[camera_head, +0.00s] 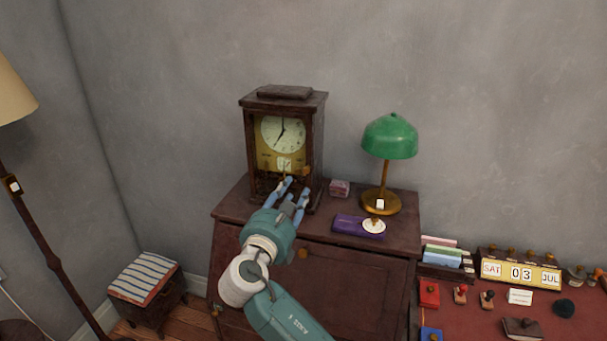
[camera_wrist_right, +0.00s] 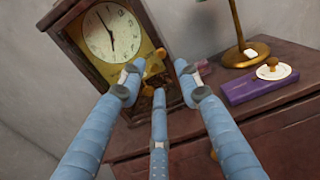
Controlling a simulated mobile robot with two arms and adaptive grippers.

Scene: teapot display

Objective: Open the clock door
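The clock (camera_head: 283,133) is a dark wooden case with a white dial and a gold lower panel, standing on the cabinet. Its front door looks shut, with a small brass knob (camera_head: 306,171) on the right side. In the right wrist view the clock (camera_wrist_right: 110,32) is at the upper left, and its knob (camera_wrist_right: 161,53) shows just beyond my fingers. My right gripper (camera_head: 295,187) is in front of the clock's lower right part, fingers spread and empty. In the right wrist view its fingers (camera_wrist_right: 157,78) are apart, below the knob. My left gripper is not in view.
Right of the clock on the cabinet (camera_head: 400,238) are a small pink box (camera_head: 340,188), a purple box (camera_head: 350,226) and a green lamp (camera_head: 389,138). A desk with stamps and a calendar (camera_head: 521,272) is at the right. A striped stool (camera_head: 146,278) and floor lamp stand left.

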